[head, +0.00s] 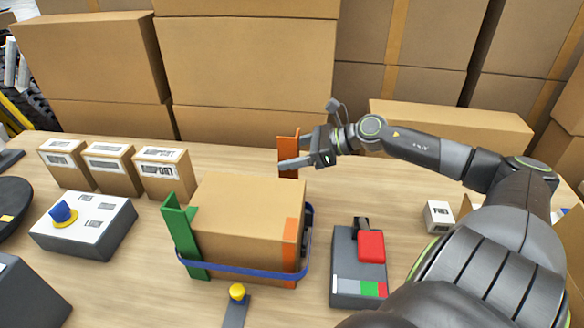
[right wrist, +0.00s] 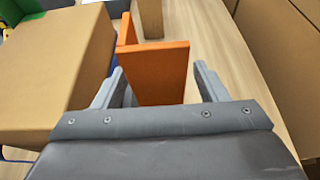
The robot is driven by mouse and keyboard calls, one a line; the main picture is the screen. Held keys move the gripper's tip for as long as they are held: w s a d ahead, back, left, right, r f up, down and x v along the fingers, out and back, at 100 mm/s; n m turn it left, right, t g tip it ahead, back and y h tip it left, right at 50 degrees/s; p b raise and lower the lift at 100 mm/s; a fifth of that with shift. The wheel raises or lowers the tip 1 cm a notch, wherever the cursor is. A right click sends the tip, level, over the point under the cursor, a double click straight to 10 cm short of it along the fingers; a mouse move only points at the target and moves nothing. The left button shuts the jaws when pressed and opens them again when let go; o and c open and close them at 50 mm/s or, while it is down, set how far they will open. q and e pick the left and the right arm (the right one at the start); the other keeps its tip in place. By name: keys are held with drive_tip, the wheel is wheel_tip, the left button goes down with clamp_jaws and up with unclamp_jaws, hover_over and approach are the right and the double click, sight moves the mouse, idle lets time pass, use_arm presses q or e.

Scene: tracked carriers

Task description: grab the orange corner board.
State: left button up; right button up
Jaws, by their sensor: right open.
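The orange corner board (head: 288,158) stands upright behind the far right side of a brown carton (head: 245,205) in the head view. In the right wrist view, the orange corner board (right wrist: 160,72) shows as an L shape between my fingers. My right gripper (head: 294,152) is open around it, one finger on each side; it also shows in the right wrist view (right wrist: 158,85). A gap shows beside each finger. An orange strip (head: 291,240) runs down the carton's near right corner. A green corner board (head: 182,238) stands at its left. My left gripper is out of view.
A blue strap (head: 240,270) loops around the carton's front and right side. A grey device with a red block (head: 370,246) stands to the right, a button box (head: 85,222) to the left. Several small cartons (head: 108,163) stand behind it. Large boxes (head: 245,62) wall the back.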

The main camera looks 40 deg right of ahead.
drive_tip(key=c, duration=1.3)
drive_tip(key=shift+r, duration=0.1)
